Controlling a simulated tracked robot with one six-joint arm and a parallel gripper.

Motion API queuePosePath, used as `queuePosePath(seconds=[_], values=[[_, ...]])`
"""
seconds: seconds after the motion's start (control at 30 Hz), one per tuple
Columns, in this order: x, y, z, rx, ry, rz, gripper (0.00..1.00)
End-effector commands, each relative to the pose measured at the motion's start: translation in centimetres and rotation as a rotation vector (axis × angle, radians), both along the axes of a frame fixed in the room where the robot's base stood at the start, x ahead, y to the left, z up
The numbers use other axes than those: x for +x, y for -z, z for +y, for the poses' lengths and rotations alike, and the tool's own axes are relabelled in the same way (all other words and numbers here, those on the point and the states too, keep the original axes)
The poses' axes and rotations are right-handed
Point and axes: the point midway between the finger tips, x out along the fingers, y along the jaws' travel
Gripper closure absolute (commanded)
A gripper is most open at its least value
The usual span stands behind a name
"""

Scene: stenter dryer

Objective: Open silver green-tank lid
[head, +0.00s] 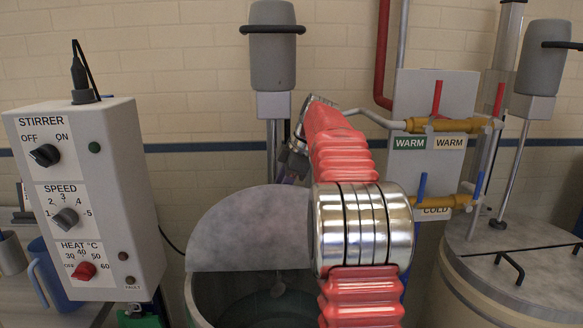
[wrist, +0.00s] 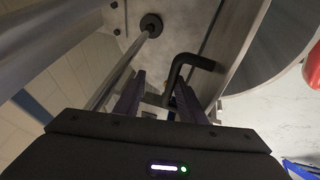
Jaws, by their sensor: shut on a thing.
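In the head view a grey-silver half-disc lid (head: 245,232) stands steeply tilted up over the open tank (head: 207,306). Part of the tank's dark inside shows below it. My red arm hides the lid's right side. My gripper is mostly hidden behind the arm in the head view. In the wrist view my gripper (wrist: 160,98) is shut on a black bent handle (wrist: 179,69). The handle is fixed to a grey metal lid surface (wrist: 182,28). The grip point is dark and partly hidden.
A stirrer motor (head: 272,55) with its shaft stands behind the tank. The control box (head: 78,195) is at left, with a blue jug (head: 50,275) beside it. Warm and cold valve pipes (head: 440,125) and a second, closed silver-lidded tank (head: 535,275) are at right.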

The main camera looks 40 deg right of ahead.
Motion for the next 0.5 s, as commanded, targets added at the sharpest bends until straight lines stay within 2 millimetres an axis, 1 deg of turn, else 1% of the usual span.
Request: queuePosePath(seconds=[0.03,0.3,0.5], values=[[-0.5,-0.3,-1.3,-0.019,0.012,0.0,0.71],[-2.1,-5.0,-1.9,-0.021,0.011,-0.011,0.71],[-3.3,-7.8,-2.2,-0.014,0.009,-0.011,0.71]])
